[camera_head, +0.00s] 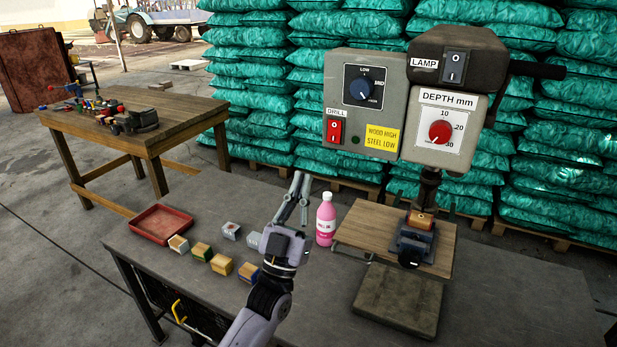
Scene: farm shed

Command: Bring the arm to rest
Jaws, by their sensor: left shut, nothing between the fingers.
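My left gripper (299,188) is shut and empty. Its fingers point up and away, above the grey bench (500,285), just left of a pink bottle (325,220) with a white cap. My left arm comes in from the bottom of the picture. My right gripper is not in view.
A drill press with a control box (363,103) stands at the bench's right. Its vise (414,243) holds a small orange-brown block (421,222) on a wooden board (366,228). A red tray (162,224) lies at the left. Bare bench lies at the far right.

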